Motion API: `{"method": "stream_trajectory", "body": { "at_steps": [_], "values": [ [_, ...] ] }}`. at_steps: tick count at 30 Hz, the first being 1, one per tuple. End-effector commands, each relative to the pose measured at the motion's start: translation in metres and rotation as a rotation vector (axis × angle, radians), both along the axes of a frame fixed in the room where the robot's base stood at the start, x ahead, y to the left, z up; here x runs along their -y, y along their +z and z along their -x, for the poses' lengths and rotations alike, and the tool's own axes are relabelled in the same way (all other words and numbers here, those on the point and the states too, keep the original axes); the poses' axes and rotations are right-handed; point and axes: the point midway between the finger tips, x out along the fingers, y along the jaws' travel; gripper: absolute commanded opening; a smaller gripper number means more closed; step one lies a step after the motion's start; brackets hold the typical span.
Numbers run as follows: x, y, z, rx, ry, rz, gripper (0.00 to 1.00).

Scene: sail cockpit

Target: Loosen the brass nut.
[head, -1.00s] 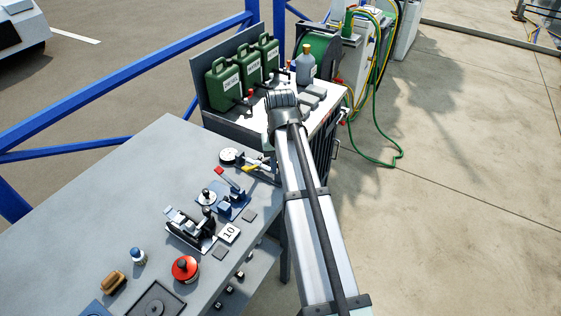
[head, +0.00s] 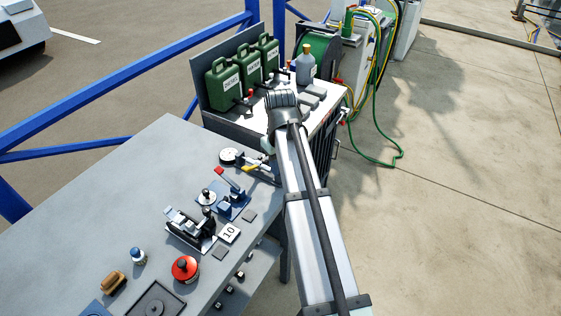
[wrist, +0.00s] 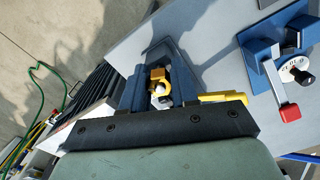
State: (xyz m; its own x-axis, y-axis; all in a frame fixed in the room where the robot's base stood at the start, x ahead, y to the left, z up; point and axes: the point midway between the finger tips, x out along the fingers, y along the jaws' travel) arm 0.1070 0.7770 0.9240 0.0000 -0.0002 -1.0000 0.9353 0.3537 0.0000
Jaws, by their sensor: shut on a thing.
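The brass nut (wrist: 155,74) shows in the wrist view as a gold-coloured piece between two blue fingers, with a pale round end just below it. My gripper (wrist: 160,80) is shut on it, one finger on each side. The gripper's dark bolted crosspiece hides what lies nearer the camera. In the head view my arm hides the nut and most of the gripper, at the bench's right edge.
A yellow handle (wrist: 222,97) lies right beside the gripper. A blue fixture with a red-tipped lever (wrist: 289,112) and a dial stands further right. Several devices crowd the grey bench (head: 110,200). Green canisters (head: 222,82) stand behind.

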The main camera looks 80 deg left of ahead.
Motion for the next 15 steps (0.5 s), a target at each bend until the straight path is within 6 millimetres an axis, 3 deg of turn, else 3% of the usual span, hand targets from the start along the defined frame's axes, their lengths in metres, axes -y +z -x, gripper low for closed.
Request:
{"method": "stream_trajectory", "body": {
  "at_steps": [10, 15],
  "values": [
    [-0.0008, 0.0002, 0.0013, -0.003, 0.017, -0.001, 0.04],
    [-0.0009, 0.0002, 0.0013, -0.003, 0.138, -0.002, 0.04]
  ]
}}
